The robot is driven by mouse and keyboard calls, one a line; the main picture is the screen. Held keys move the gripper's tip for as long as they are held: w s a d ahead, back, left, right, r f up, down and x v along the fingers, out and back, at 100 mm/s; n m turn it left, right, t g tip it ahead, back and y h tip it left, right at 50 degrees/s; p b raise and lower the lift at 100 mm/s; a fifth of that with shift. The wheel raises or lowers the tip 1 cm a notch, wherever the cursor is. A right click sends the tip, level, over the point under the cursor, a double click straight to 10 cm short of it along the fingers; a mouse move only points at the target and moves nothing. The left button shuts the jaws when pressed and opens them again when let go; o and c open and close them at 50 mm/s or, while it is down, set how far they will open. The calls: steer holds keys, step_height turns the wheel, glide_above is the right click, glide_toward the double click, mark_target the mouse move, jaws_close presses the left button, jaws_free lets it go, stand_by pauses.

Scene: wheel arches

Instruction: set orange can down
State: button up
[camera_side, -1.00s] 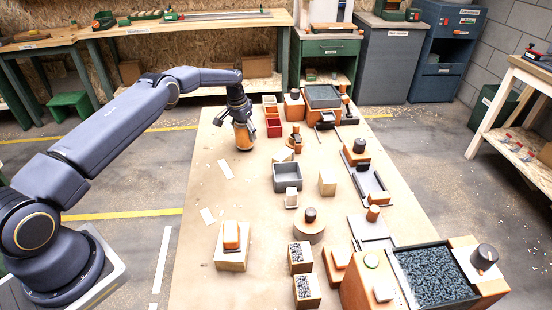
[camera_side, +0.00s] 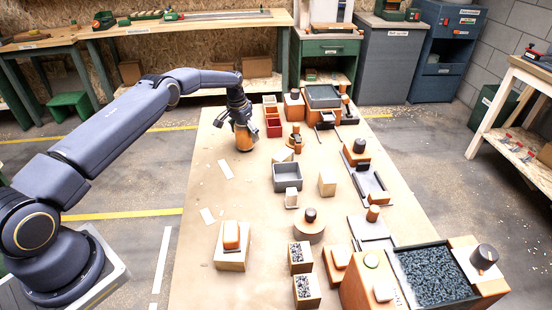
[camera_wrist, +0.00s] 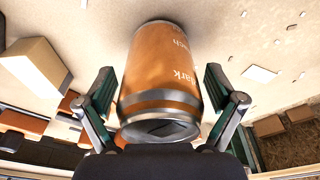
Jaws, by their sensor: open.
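The orange can (camera_side: 243,138) stands on the light tabletop near its far left part, just below my gripper (camera_side: 240,118). In the wrist view the can (camera_wrist: 162,75) shows its orange side with pale lettering and a silver rim. My gripper (camera_wrist: 160,105) is open, with one green-padded finger on each side of the can and a visible gap at both fingers. The can's base is hidden in the wrist view; in the side view it appears to rest on the table.
Red bins (camera_side: 273,127) stand just right of the can. A grey open box (camera_side: 287,177) and a pale block (camera_side: 327,183) are further toward the camera. White slips lie on the table's left part, which is otherwise mostly clear.

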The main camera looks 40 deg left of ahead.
steer(key=r, duration=0.3)
steer(key=s+r, duration=0.1)
steer(key=r, duration=0.7)
steer(key=shift+s+r, duration=0.25)
steer(key=shift+s, duration=0.15)
steer(key=s+d+r+t, duration=0.1)
steer(key=s+d+r, duration=0.6)
steer(key=r, duration=0.4)
steer(key=s+d+r+t, duration=0.1)
steer(key=s+d+r, duration=0.4)
steer(key=s+r, duration=0.55)
steer(key=s+d+f+t, duration=0.1)
steer(key=s+d, duration=0.1)
steer(key=s, duration=0.9)
steer(key=s+d+f, duration=0.1)
steer(key=s+d, duration=0.2)
steer(key=s, duration=0.8)
steer(key=shift+f+t, duration=0.25)
steer(key=shift+t, duration=0.15)
